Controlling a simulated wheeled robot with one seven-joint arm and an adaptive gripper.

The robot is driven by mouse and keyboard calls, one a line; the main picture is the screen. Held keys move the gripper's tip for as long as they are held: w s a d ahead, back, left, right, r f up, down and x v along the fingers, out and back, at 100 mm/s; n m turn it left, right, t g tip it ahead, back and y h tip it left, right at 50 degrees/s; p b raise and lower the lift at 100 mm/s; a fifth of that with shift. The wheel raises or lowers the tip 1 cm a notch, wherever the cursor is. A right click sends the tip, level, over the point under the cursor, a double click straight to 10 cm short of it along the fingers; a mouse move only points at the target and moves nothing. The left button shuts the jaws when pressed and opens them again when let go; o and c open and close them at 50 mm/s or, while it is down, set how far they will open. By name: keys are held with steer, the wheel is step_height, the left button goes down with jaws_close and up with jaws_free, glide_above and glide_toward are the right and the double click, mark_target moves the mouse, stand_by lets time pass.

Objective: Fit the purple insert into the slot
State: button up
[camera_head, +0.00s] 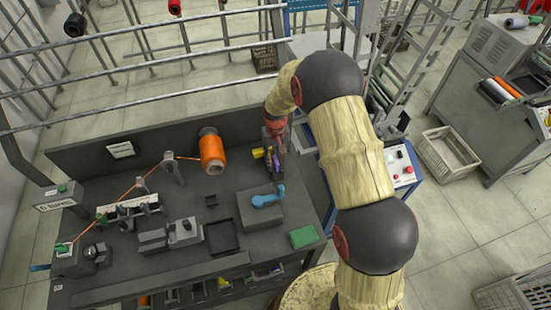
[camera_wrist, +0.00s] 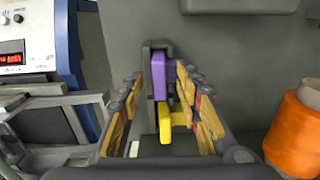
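The purple insert (camera_wrist: 161,80) stands upright at a dark grey holder (camera_wrist: 146,72), near the middle of the wrist view. A second narrow purple part shows just right of it. How deep the insert sits in the slot is hidden. A yellow piece (camera_wrist: 166,122) is just below it in that view. My gripper (camera_wrist: 168,88) is open, its fingers apart on either side of the insert with gaps visible. In the head view my gripper (camera_head: 275,148) is low over the bench's right part and partly hides the purple insert (camera_head: 276,162); the yellow piece (camera_head: 258,153) shows beside it.
An orange thread bobbin (camera_head: 212,152) stands left of my gripper; it shows at the right edge of the wrist view (camera_wrist: 296,132). A grey block with a blue part (camera_head: 267,199) and a green block (camera_head: 303,236) are nearer. A machine with a red display (camera_wrist: 25,58) stands close on the left.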

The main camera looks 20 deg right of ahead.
step_height(320, 180, up, 12)
steer(key=s+r+t+b, duration=0.1)
steer(key=s+r+t, duration=0.1)
steer(key=s+r, duration=0.4)
steer(key=s+r+t+b, duration=0.1)
steer(key=s+r, duration=0.6)
steer(key=s, duration=0.8)
steer(key=s+r+t+b, duration=0.1)
steer(key=s+r+t, duration=0.1)
steer(key=s+r, duration=0.5)
steer(key=shift+s+r+t+b, duration=0.25)
steer(key=shift+s+t+b, duration=0.05)
steer(key=shift+s, duration=1.9)
